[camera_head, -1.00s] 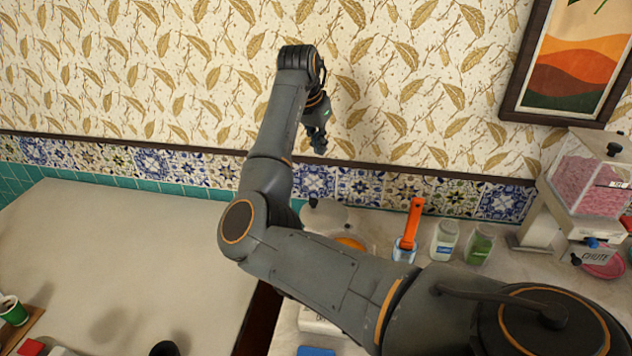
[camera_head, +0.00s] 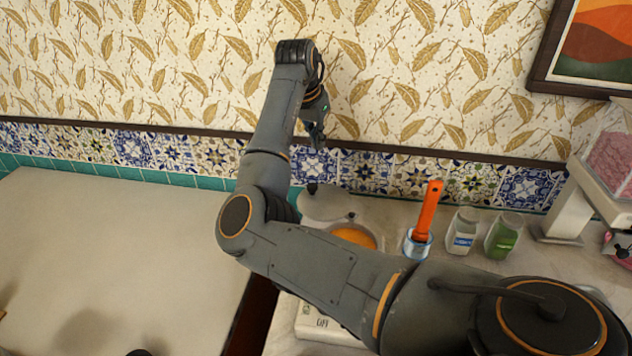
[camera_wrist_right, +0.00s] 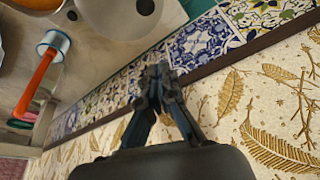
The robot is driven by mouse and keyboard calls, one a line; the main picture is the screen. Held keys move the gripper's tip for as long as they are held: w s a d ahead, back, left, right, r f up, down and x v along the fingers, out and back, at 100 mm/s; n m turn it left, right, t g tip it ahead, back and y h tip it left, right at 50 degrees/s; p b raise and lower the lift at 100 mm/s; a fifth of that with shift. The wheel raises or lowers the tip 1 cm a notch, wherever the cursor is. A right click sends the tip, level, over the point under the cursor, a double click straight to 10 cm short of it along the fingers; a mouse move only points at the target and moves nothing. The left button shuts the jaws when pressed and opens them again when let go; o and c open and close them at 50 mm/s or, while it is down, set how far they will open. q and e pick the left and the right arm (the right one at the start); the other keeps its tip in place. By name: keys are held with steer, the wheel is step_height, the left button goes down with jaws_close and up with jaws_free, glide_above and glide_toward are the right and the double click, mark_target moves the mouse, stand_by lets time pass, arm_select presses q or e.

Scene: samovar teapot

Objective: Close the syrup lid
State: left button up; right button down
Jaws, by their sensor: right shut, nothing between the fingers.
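The syrup pot's orange contents (camera_head: 355,237) show behind my right arm in the camera_head view. Its pale round lid (camera_head: 325,205) with a dark knob stands open at the back of the pot, near the tiled wall. The lid also shows at the top of the right wrist view (camera_wrist_right: 112,16). My right gripper (camera_head: 317,142) is shut and empty, above and behind the lid, close to the wall and apart from the lid. Its fingertips also meet in the right wrist view (camera_wrist_right: 158,82). Part of the pot is hidden by my arm. My left gripper is out of view.
A glass with an orange-handled tool (camera_head: 427,215) stands right of the pot. Two jars, one pale (camera_head: 461,231) and one green (camera_head: 503,236), stand further right, before a dispenser (camera_head: 577,205). The tiled wall (camera_head: 395,172) is close behind. The left counter (camera_head: 100,255) is largely clear.

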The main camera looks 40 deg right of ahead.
steer(key=f, duration=0.1)
steer(key=p, duration=0.2)
glide_above(320, 186)
steer(key=w+d, duration=0.1)
steer(key=d, duration=0.1)
step_height(320, 186, down, 8)
steer(key=a, duration=0.1)
steer(key=a+p, duration=0.1)
steer(key=s, duration=0.1)
steer(key=shift+a+f+p, duration=0.3)
steer(key=shift+a+f, duration=0.05)
steer(key=shift+a, duration=0.05)
steer(key=shift+s+a, duration=0.15)
steer(key=shift+a, duration=0.35)
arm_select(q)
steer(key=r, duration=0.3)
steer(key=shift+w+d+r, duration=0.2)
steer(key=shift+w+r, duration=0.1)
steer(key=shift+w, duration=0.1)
arm_select(e)
steer(key=shift+d+f, duration=0.1)
steer(key=shift+f, duration=0.05)
